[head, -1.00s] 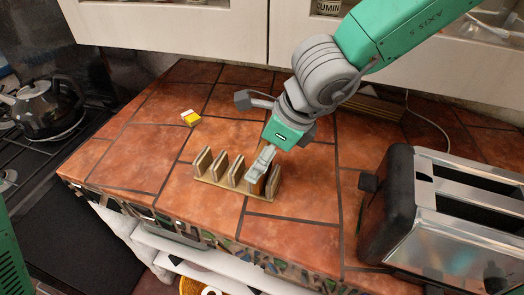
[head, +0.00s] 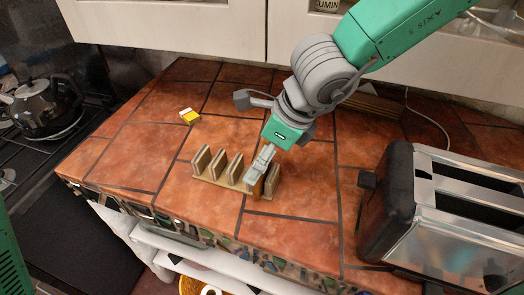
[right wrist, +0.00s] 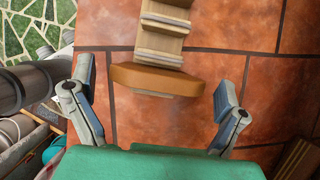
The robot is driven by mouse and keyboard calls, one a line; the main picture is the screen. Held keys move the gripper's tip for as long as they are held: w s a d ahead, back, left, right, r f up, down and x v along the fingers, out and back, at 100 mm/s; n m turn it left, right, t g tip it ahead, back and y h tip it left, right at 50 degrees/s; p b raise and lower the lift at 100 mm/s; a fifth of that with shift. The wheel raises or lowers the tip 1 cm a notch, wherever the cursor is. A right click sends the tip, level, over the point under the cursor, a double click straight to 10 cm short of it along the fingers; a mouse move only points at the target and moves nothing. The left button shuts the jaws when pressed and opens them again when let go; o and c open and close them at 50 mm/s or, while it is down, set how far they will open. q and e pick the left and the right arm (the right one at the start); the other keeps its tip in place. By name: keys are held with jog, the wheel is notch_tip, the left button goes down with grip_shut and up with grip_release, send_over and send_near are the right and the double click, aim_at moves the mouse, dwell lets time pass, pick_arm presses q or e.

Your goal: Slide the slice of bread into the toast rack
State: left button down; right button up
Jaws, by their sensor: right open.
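The wooden toast rack (head: 208,179) stands on the tiled counter, with several upright dividers in a row. The slice of bread (right wrist: 155,80) shows in the right wrist view as a wide, rounded brown edge across the near end of the rack (right wrist: 160,46). It seems to stand among the last dividers; how deep it sits is hidden. My right gripper (head: 262,165) is above the right end of the rack. In the right wrist view its fingers (right wrist: 155,85) are spread wide on both sides of the bread, with gaps. My left gripper is out of view.
A metal toaster (head: 430,215) stands at the right. A small yellow and white packet (head: 190,116) lies behind the rack. A black kettle (head: 45,105) is on the stove at the left. The counter's front edge (head: 160,222) lies close before the rack.

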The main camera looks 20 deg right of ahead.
dwell(0.3)
jog(key=shift+o, duration=0.7)
jog(key=shift+d+r, duration=0.15)
jog(key=shift+r, duration=0.25)
jog(key=v, duration=1.1)
jog(key=shift+d, duration=0.1)
